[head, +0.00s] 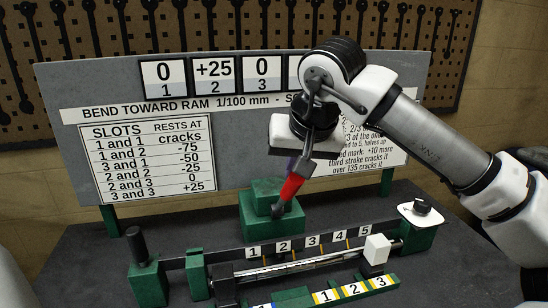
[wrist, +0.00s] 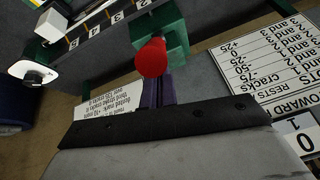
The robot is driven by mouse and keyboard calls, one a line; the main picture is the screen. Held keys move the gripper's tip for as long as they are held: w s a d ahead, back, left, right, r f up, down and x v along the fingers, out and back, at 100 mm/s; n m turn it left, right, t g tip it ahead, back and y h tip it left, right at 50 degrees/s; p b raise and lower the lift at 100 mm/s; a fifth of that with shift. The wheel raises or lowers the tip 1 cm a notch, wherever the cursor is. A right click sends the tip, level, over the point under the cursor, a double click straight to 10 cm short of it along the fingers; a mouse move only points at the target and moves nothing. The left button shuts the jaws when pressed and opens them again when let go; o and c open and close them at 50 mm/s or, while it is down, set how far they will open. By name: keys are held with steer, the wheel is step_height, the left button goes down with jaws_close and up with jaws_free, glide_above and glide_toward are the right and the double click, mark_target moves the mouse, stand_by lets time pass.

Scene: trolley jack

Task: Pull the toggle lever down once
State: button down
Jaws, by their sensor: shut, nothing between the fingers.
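The toggle lever (head: 290,188) has a red grip and slants in front of a stepped green block (head: 262,195) at the middle of the bench. In the wrist view its red rounded end (wrist: 151,58) stands just beyond my fingertips. My gripper (head: 293,165) is over the lever's upper part, its dark purple fingers shut and empty. In the wrist view the fingers (wrist: 157,90) show closed together behind the red end. I cannot tell whether they touch the lever. The hand hides part of the lever's top.
A grey sign board (head: 230,165) stands behind, with number cards (head: 213,78) reading 0, +25, 0; my arm partly covers it. In front are a numbered rail (head: 330,238), a white block (head: 376,249), a black knob (head: 422,206) and a black-topped post (head: 137,243).

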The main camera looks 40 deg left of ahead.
steer(key=s+d+f+t+y+b, duration=0.3)
steer(key=f+b, duration=0.5)
steer(key=b, duration=0.7)
steer(key=s+d+y, duration=0.1)
steer(key=d, duration=0.1)
steer(key=shift+s+d+t+y, duration=0.3)
steer(key=shift+s+d+t, duration=0.05)
steer(key=shift+t, duration=0.05)
steer(key=shift+s+f, duration=0.1)
steer(key=shift+f, duration=0.05)
